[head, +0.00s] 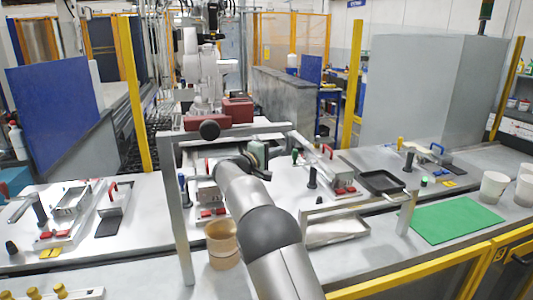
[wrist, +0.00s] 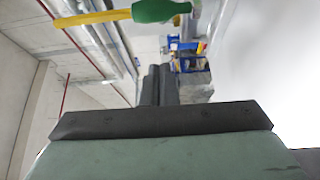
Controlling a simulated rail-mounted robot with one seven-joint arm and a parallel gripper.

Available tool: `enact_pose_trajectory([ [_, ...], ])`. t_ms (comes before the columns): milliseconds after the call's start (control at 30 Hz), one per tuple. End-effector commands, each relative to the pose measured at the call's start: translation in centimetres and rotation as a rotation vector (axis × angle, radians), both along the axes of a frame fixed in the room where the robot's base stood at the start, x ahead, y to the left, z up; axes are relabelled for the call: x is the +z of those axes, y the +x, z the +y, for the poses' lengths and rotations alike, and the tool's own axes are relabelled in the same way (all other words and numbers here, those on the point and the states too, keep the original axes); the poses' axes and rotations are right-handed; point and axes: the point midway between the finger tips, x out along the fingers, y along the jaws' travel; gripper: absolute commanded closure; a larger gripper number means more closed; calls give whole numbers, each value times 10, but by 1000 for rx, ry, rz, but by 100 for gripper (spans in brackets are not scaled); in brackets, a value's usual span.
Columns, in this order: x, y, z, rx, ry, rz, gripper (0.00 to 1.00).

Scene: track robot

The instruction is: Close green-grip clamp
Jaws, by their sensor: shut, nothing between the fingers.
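In the head view a small green knob (head: 295,153) stands on the table just right of my gripper's body (head: 256,153). My arm hides the fingertips there. Whether the clamp is open or closed cannot be told.
A metal frame (head: 183,215) stands around my arm. Clamps with red handles (head: 327,152) sit on the table. A black tray (head: 381,183), green mat (head: 455,222) and white cups (head: 493,188) are at right. A wooden cup (head: 222,245) stands beside my arm.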

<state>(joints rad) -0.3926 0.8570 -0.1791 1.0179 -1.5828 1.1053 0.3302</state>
Motion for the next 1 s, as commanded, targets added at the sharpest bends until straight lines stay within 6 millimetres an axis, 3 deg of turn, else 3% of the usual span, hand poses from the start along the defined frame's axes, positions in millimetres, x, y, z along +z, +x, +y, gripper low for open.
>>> enact_pose_trajectory([
  [133,2,15,-18,-1,1,0,100],
  [533,1,-18,-29,1,-1,2,100],
  [1000,0,-23,-31,2,1,1,100],
])
